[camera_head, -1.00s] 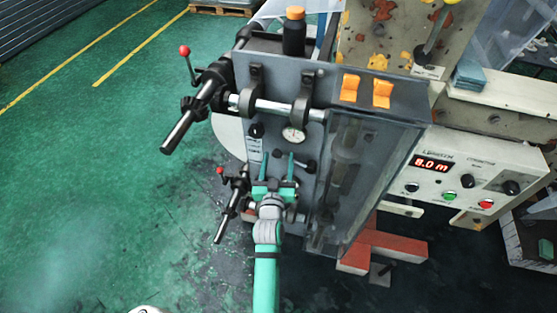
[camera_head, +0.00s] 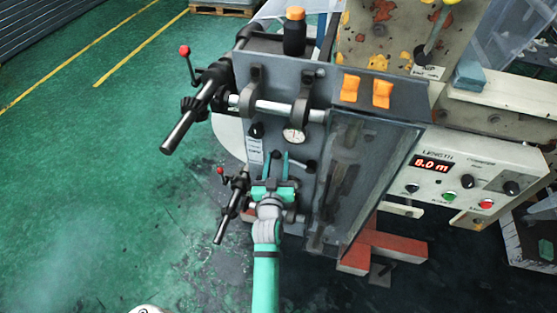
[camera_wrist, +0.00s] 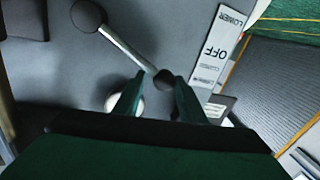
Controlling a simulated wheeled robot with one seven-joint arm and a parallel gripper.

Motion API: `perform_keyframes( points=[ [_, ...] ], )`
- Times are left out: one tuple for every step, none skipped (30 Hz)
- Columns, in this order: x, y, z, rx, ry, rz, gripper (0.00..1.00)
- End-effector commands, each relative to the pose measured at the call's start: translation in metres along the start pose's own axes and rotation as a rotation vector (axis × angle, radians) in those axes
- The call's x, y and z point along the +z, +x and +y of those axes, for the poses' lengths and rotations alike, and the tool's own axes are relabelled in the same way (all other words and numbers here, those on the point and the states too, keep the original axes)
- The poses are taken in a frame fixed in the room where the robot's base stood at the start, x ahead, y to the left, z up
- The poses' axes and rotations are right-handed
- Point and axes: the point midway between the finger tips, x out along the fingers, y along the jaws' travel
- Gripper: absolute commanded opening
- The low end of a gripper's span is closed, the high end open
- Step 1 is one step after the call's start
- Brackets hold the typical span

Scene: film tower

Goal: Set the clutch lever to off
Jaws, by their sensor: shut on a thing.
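The clutch lever (camera_wrist: 125,48) shows in the wrist view as a thin metal rod. It runs from a large round black end at upper left to a small dark knob (camera_wrist: 164,79) at lower right. My gripper (camera_wrist: 157,90) is shut on the knob end, with one green finger on each side. The white label (camera_wrist: 218,50) beside it reads LOWER and OFF. In the head view my gripper (camera_head: 275,158) is in front of the grey panel, and the round black end of the lever (camera_head: 310,165) shows right of it. The gripped end is hard to make out there.
A red-tipped handle with a black bar (camera_head: 232,210) is close on the left. A transparent guard (camera_head: 365,180) stands to the right. Green floor is open at left.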

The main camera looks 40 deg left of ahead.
Motion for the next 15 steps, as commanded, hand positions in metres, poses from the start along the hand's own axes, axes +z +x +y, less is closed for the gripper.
perform_keyframes(
  points=[
    [0.010,-0.001,-0.003,-0.002,-0.016,-0.019,0.00],
    [0.012,-0.001,-0.004,-0.002,-0.032,-0.022,0.00],
    [0.015,0.000,-0.006,-0.003,-0.055,-0.027,0.00],
    [0.017,0.000,-0.007,-0.003,-0.074,-0.031,0.00],
    [0.020,0.000,-0.008,-0.003,-0.094,-0.035,0.00],
    [0.023,0.000,-0.009,-0.003,-0.121,-0.040,0.00],
    [0.025,0.000,-0.010,-0.004,-0.141,-0.043,0.00],
    [0.028,0.000,-0.011,-0.004,-0.163,-0.047,0.00],
    [0.031,0.000,-0.013,-0.004,-0.190,-0.052,0.00],
    [0.034,0.000,-0.014,-0.005,-0.210,-0.056,0.00],
    [0.036,0.001,-0.015,-0.005,-0.231,-0.059,0.00],
    [0.039,0.001,-0.016,-0.005,-0.256,-0.064,0.00],
    [0.041,0.001,-0.016,-0.006,-0.275,-0.067,0.00],
    [0.043,0.001,-0.017,-0.006,-0.294,-0.069,0.00],
    [0.046,0.001,-0.018,-0.006,-0.315,-0.073,0.00]
  ],
)
